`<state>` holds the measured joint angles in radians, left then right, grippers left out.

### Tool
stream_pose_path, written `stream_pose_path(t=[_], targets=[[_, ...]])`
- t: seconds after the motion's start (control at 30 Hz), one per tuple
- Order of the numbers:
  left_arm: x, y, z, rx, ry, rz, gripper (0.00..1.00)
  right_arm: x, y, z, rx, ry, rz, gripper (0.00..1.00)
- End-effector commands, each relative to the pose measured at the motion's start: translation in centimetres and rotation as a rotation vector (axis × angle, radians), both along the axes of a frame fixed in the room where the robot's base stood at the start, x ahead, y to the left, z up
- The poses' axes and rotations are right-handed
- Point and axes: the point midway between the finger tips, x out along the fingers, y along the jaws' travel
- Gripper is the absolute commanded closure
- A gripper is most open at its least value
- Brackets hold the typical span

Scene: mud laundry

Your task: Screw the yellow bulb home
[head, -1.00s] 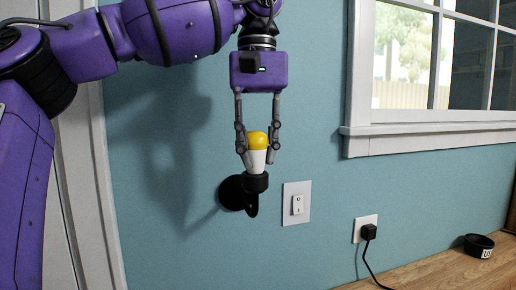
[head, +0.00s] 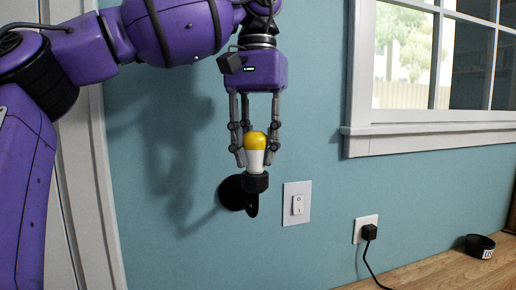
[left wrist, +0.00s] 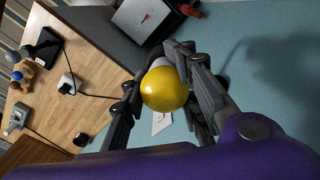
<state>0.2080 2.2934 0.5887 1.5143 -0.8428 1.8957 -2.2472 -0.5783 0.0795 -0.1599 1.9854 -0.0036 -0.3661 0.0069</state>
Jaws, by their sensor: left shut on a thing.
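The bulb (head: 256,143) has a yellow top and a white lower body. It stands upright with its lower end in the black socket (head: 255,183) of the wall fixture. How deep its base sits in the socket is hidden. My left gripper (head: 255,153) points straight down from above and is shut on the bulb, one finger on each side. In the left wrist view the yellow dome (left wrist: 165,89) fills the space between the fingers. My right gripper is in neither view.
A white rocker switch (head: 298,205) is on the blue wall right of the fixture. An outlet with a black plug (head: 369,232) is lower right, above a wooden counter (head: 420,272) holding a black bowl (head: 480,246). A window (head: 440,75) is at upper right.

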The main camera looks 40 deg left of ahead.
Motion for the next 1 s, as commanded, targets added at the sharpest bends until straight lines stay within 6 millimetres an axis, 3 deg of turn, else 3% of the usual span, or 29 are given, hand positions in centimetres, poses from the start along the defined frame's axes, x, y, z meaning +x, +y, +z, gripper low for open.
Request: stream_pose_path(t=[0.2,0.5,0.8,1.0], targets=[[-0.01,-0.05,0.62,0.002,-0.018,-0.209,1.0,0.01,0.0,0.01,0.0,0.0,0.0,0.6],[-0.03,-0.08,0.65,0.002,-0.019,-0.238,1.0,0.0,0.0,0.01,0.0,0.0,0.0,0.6],[-0.13,-0.11,0.6,0.004,-0.019,-0.488,1.0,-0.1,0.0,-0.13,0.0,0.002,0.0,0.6],[-0.14,-0.1,0.61,0.004,-0.019,-0.495,1.0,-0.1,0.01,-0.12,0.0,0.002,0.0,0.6]])
